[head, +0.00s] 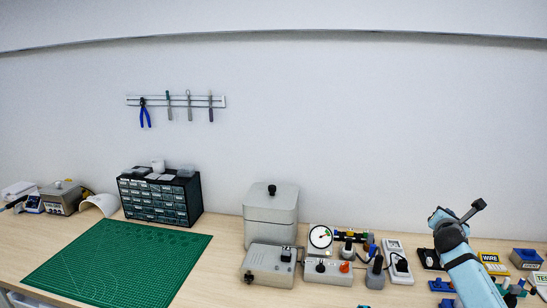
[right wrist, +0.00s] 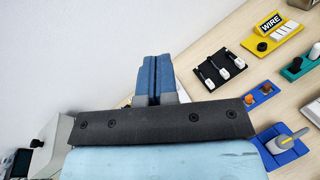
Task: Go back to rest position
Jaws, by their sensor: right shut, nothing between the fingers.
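My right arm comes in from the lower right in the head view, with its light blue and black gripper (head: 438,216) raised over the right part of the bench. In the right wrist view the two blue fingers of the right gripper (right wrist: 153,78) are together, with nothing between them. The arm hides part of the bench behind it. My left gripper is not in view.
A wooden bench (head: 225,270) runs along a white wall. On it are a green cutting mat (head: 120,262), a dark drawer cabinet (head: 160,198), a grey lidded box (head: 271,218) and a round gauge (head: 320,237). A yellow WIRE block (right wrist: 272,28) and a black switch plate (right wrist: 221,68) stand right of the gripper.

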